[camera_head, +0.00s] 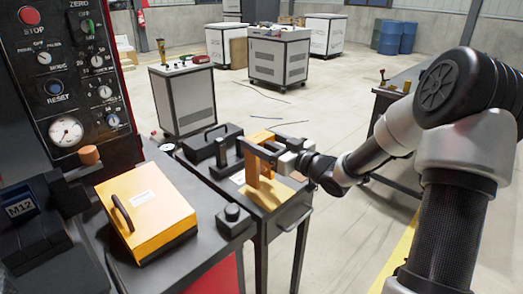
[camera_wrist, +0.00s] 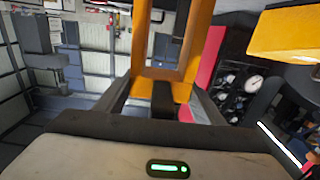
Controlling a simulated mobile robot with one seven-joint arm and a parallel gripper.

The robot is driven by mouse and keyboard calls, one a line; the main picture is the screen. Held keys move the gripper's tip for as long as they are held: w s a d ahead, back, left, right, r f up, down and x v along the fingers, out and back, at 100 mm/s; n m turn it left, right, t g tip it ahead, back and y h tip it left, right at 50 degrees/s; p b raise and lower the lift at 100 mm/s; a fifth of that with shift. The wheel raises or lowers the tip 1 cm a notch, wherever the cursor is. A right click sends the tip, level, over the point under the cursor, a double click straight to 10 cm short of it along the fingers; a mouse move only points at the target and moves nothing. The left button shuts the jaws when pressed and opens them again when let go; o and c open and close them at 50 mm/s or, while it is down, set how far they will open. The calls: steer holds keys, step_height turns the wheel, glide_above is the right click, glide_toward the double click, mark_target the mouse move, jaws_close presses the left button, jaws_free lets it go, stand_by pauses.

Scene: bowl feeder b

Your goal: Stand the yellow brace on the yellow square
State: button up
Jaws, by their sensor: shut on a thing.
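The yellow brace (camera_head: 252,169) is an orange-yellow open frame, upright above the small side table in the head view. My gripper (camera_head: 277,156) reaches it from the right and is shut on its upper part. In the wrist view the brace (camera_wrist: 193,50) rises between the two fingers of my gripper (camera_wrist: 162,100). A pale yellow patch (camera_head: 268,192), which looks like the yellow square, shows on the table top beneath and beside the brace. The brace and gripper hide part of it. I cannot tell whether the brace's feet touch the table.
A black toolbox (camera_head: 212,144) stands close behind the brace on the side table (camera_head: 288,215). A yellow box with a black handle (camera_head: 152,207) sits on the bench at left, near a black control panel (camera_head: 75,70). Grey cabinets (camera_head: 279,57) stand farther back on open floor.

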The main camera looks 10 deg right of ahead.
steer(key=shift+f, duration=1.05)
steer(key=shift+f+b, duration=0.15)
steer(key=shift+b, duration=0.15)
steer(key=o, duration=1.4)
steer(key=shift+d+r, duration=0.1)
steer(key=shift+r, duration=0.1)
steer(key=p+v, duration=0.2)
steer(key=v, duration=1)
